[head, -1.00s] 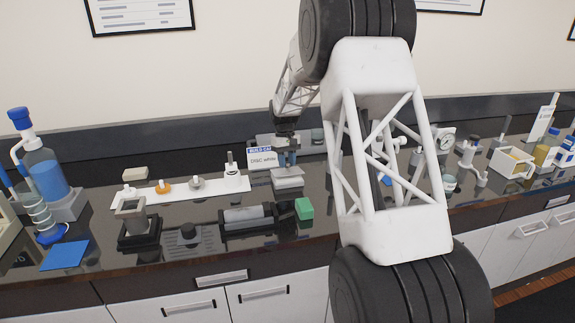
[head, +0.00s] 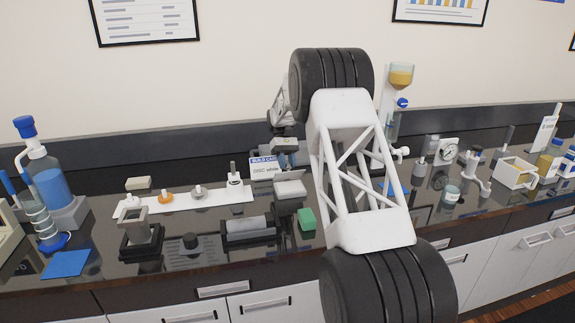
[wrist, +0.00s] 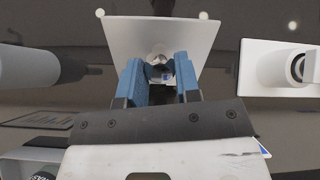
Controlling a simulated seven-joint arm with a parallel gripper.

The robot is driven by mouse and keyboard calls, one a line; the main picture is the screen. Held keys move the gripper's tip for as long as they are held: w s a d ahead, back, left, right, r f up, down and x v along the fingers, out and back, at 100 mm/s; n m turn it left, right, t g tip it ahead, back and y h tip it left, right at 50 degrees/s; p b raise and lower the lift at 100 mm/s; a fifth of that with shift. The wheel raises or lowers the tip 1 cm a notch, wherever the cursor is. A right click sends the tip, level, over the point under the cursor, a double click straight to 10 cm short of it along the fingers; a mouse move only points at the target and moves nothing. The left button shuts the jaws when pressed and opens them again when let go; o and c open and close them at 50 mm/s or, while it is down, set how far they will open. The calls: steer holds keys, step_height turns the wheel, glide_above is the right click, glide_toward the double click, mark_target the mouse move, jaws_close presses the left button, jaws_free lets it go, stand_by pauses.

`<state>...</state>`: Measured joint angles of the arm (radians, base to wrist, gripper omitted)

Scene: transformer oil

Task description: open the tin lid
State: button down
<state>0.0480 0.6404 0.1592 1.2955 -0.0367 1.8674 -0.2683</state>
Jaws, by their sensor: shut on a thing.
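The tin (head: 290,188) is a small pale grey box on the dark bench, behind the green block. My gripper (head: 286,164) is above it, blue fingers pointing down. In the wrist view my gripper (wrist: 160,78) is shut, its fingers close on either side of a small knob in front of a pale grey square plate, which looks like the lid (wrist: 130,38). The fingers hide part of this plate. I cannot tell from the head view whether the lid is apart from the tin.
A white strip (head: 215,197) with several small fittings lies to the left. A sign (head: 266,169) stands behind. A green block (head: 307,219) and a dark tray with a grey cylinder (head: 247,226) are in front. Glassware and a gauge (head: 448,149) stand right.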

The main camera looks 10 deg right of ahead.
stand_by(0.3)
steer(key=c, duration=0.8)
jaws_free()
steer(key=shift+w+r, duration=0.1)
steer(key=v, duration=0.7)
steer(key=shift+w+r, duration=0.15)
steer(key=shift+w, duration=0.1)
